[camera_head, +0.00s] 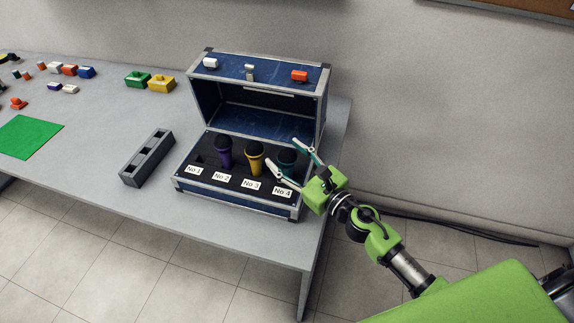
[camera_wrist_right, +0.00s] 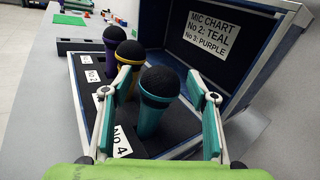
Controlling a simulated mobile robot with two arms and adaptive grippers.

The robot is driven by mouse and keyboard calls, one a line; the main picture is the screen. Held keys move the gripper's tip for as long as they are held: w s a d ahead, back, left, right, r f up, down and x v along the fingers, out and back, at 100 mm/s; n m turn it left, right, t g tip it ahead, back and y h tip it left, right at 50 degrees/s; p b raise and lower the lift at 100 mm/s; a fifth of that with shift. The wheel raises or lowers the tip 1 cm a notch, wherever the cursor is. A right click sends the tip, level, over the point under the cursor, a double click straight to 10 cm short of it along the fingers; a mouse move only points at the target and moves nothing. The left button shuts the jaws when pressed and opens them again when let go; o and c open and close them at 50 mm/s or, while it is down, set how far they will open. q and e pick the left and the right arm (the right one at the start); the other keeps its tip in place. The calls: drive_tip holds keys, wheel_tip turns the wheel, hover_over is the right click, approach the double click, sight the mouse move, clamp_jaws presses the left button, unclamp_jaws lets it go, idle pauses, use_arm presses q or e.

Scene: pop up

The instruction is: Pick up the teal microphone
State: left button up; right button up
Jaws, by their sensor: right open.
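The teal microphone (camera_head: 287,162) stands upright in the slot labelled No 4 of the open blue case (camera_head: 240,198). It has a black foam head and shows large in the right wrist view (camera_wrist_right: 151,117). My right gripper (camera_head: 287,160) is open, with its two fingers on either side of the teal microphone; contact cannot be seen. A yellow microphone (camera_head: 254,161) stands at No 3 and a purple microphone (camera_head: 223,153) at No 2. The No 1 slot (camera_head: 201,158) looks empty. My left gripper is not in view.
The open lid (camera_head: 262,119) rises behind the microphones; its chart (camera_wrist_right: 214,36) reads No 2 teal, No 3 purple. A grey holder (camera_head: 147,158) with square holes lies left of the case. Colored blocks (camera_head: 137,80) and a green mat (camera_head: 28,136) are farther left.

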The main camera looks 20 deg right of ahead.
drive_tip(key=shift+r, duration=0.1)
drive_tip(key=c, duration=1.4)
drive_tip(key=shift+r, duration=0.1)
drive_tip(key=shift+c, duration=0.2)
